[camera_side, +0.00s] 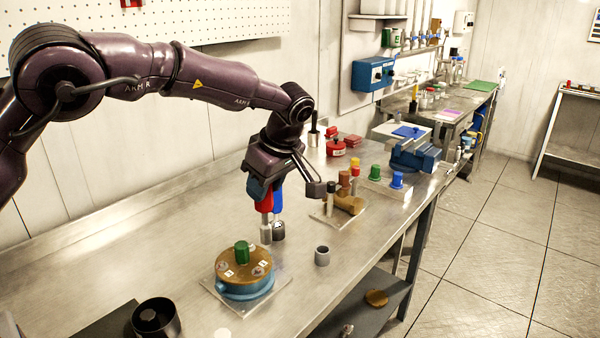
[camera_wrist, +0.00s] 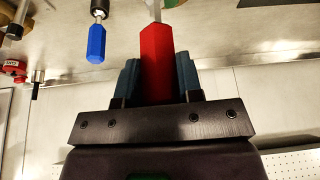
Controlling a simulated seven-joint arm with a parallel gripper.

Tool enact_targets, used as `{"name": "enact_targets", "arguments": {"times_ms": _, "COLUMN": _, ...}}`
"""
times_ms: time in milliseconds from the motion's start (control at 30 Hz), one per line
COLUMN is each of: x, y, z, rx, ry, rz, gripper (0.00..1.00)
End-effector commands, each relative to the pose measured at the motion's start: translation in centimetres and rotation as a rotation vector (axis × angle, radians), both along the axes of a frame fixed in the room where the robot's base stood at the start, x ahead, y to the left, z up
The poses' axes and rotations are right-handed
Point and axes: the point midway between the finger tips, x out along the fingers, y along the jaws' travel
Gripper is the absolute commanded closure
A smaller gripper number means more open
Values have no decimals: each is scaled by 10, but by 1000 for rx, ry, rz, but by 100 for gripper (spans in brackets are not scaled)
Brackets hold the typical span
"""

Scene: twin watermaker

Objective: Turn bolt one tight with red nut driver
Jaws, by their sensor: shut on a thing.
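My gripper (camera_side: 262,188) is shut on the red nut driver (camera_side: 265,204), with the shaft and grey socket pointing down. In the wrist view the red handle (camera_wrist: 160,62) sits between my two fingers (camera_wrist: 159,82). The driver is roughly upright, behind and slightly right of the round housing (camera_side: 246,288). The housing has a blue body and a brass lid (camera_side: 231,260) with small numbered white labels and a green cap (camera_side: 242,252). The bolts on the lid are too small to tell apart. I cannot tell whether the driver's tip touches the bench.
A blue driver (camera_side: 278,204) stands just behind the red one, its lower end at a dark holder (camera_side: 279,231); it also shows in the wrist view (camera_wrist: 96,43). A grey cup (camera_side: 322,256) stands right of the housing. A black cup (camera_side: 156,318) stands front left. The bench's left middle is clear.

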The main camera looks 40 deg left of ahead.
Motion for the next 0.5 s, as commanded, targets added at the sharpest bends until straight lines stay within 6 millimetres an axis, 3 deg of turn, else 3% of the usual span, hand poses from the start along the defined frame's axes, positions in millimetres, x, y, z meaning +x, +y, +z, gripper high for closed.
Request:
{"name": "enact_targets", "arguments": {"times_ms": 200, "x": -20, "y": 9, "z": -9, "rx": 0, "ry": -2, "rz": 298, "gripper": 100}}
{"name": "enact_targets", "arguments": {"times_ms": 500, "x": -20, "y": 9, "z": -17, "rx": 1, "ry": -1, "rz": 370, "gripper": 100}}
